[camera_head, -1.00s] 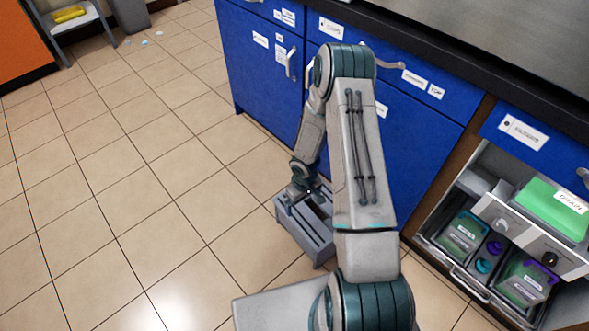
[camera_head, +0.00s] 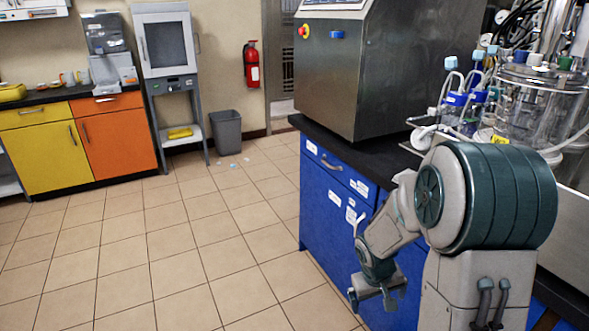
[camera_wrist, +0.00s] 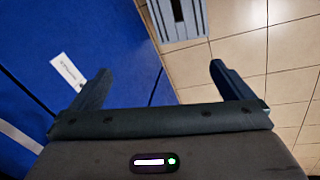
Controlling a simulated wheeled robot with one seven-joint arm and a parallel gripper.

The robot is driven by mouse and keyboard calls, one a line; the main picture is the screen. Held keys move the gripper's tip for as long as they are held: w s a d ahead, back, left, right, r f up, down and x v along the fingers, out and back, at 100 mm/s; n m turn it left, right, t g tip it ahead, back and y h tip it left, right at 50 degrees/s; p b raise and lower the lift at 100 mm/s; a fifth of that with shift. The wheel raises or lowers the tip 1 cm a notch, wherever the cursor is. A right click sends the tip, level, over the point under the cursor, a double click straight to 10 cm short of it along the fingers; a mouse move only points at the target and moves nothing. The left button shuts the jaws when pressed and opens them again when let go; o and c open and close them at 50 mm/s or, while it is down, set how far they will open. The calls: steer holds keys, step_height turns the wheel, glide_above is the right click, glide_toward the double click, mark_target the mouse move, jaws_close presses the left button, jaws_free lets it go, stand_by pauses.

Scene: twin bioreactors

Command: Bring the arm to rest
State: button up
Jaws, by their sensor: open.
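My gripper (camera_head: 376,298) hangs low at the lower right of the head view, in front of the blue cabinets (camera_head: 345,190). In the wrist view, my gripper (camera_wrist: 160,78) has its two dark fingers spread wide apart, with nothing between them. My arm is bent, with its large teal joint close to the head camera. A grey slotted box (camera_wrist: 182,20) stands on the floor beyond the fingers, apart from them; only part of it shows.
A steel machine (camera_head: 350,75) and glass reactor vessels (camera_head: 525,110) stand on the dark counter at right. A bin (camera_head: 227,132) and orange cabinet (camera_head: 114,143) are at the back. Tiled floor (camera_head: 180,260) is clear at left.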

steer(key=s+a+r+p, duration=0.2)
steer(key=s+r+p, duration=0.2)
steer(key=r, duration=0.6)
steer(key=s+a+r+m+t+y+p, duration=0.1)
steer(key=s+r+p, duration=0.4)
steer(key=r, duration=0.6)
steer(key=s+a+r+m+y+p, duration=0.1)
steer(key=s+r+p, duration=0.3)
steer(key=s+r, duration=0.4)
steer(key=shift+a+r+p, duration=0.4)
steer(key=shift+a+r, duration=0.45)
steer(key=shift+r, duration=0.5)
steer(key=shift+s, duration=0.1)
